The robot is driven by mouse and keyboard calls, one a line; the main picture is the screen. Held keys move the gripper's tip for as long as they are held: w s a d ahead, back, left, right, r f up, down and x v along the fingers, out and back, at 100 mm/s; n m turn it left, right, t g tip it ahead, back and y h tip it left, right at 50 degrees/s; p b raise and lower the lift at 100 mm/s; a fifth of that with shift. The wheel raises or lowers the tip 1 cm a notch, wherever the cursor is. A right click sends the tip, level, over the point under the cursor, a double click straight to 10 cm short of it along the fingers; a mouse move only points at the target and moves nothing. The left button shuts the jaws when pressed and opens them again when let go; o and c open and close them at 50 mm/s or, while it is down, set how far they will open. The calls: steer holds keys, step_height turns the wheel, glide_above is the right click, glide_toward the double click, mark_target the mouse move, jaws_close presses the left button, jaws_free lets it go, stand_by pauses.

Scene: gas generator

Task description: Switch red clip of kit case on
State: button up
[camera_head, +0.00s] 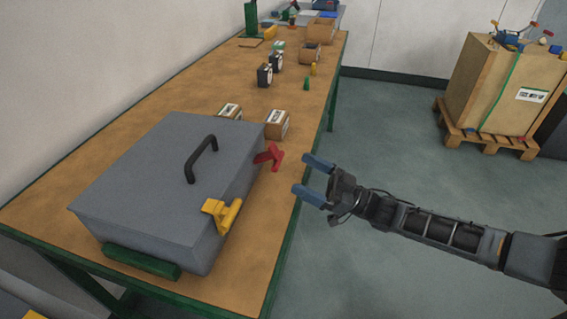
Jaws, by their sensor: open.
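The grey kit case (150,190) lies shut on the left part of the wooden workbench, with a black handle (200,158) on its lid. The red clip (270,156) is on the case's right side near the far corner and sticks out away from the case. A yellow clip (222,214) sits on the same side, nearer to me. My gripper (313,180) is open and empty, to the right of the red clip and past the bench's edge. Its two blue fingers point left toward the case and do not touch the clip.
Small cardboard boxes (277,124) stand on the workbench (190,90) just behind the case. Black gauges, small coloured pieces and wooden boxes stand farther back. A large crate (497,88) on a pallet stands at the back right. The floor right of the bench is clear.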

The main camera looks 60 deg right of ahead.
mark_target(266, 157)
steer(key=shift+p+x, duration=0.45)
steer(key=shift+x, duration=2.35)
steer(key=shift+c, duration=0.3)
steer(key=c, duration=0.9)
steer(key=shift+s+r, duration=0.1)
